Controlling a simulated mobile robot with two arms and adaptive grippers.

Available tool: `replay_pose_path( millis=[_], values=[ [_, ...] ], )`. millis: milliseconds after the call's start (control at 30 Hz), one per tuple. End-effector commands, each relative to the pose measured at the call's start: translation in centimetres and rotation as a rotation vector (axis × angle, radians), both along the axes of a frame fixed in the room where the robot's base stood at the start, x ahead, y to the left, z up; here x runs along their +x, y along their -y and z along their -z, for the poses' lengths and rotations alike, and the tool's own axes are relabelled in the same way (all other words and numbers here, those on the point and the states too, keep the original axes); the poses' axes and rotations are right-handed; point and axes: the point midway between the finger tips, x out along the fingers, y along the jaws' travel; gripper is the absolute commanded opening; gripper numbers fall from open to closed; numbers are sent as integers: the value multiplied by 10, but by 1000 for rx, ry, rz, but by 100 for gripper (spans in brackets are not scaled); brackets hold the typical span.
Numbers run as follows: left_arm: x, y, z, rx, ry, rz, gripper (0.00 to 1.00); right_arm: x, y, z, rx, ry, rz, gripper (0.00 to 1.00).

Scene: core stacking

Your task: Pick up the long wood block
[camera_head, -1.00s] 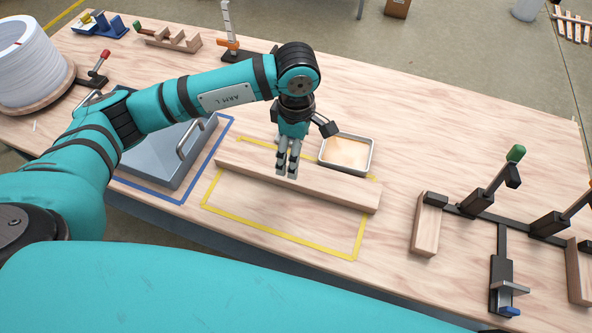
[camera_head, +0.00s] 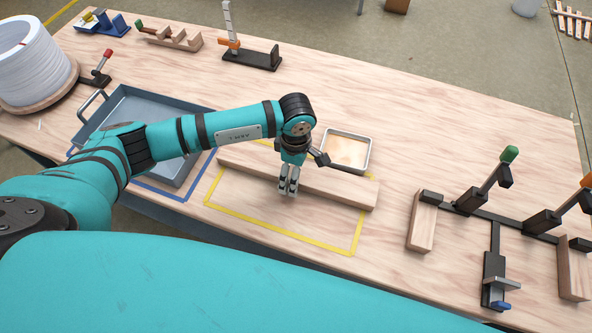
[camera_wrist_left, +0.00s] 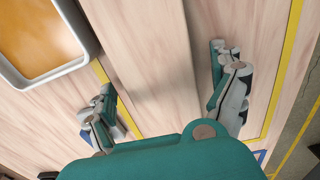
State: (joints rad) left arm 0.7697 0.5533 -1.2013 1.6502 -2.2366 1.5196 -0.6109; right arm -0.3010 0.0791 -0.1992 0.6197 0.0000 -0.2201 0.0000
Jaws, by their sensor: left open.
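The long wood block (camera_head: 335,187) lies flat on the table, slanting from upper left to lower right across the yellow taped outline (camera_head: 281,238). My left gripper (camera_head: 288,190) points down at the block's middle and hides part of it. In the left wrist view the block (camera_wrist_left: 145,45) runs between the two spread fingers of the gripper (camera_wrist_left: 165,95), one on either side of it. The gripper is open, and I cannot tell whether a finger touches the block. My right gripper is not in view.
A metal tray with an orange-tan inside (camera_head: 368,155) stands close behind the block. A blue-grey bin (camera_head: 190,172) is to the left, under my arm. A black clamp fixture (camera_head: 495,237) with wood pieces stands at right.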

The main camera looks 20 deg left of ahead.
Motion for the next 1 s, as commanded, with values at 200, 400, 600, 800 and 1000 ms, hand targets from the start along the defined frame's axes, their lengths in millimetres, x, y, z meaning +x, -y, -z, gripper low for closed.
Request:
replay_pose_path(
  millis=[200, 400, 600, 800, 1000],
  values=[
    [0, 0, 0, 0, 0, 0, 73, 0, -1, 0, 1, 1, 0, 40],
    [0, 0, 0, 0, 0, 0, 47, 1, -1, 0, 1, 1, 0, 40],
    [0, 0, -1, 0, 0, 0, 21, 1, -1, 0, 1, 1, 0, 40],
    [1, 0, -3, -2, 4, 0, 8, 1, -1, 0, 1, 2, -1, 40],
    [2, 0, -6, -2, 5, 0, 8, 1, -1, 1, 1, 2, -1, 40]
  ],
)
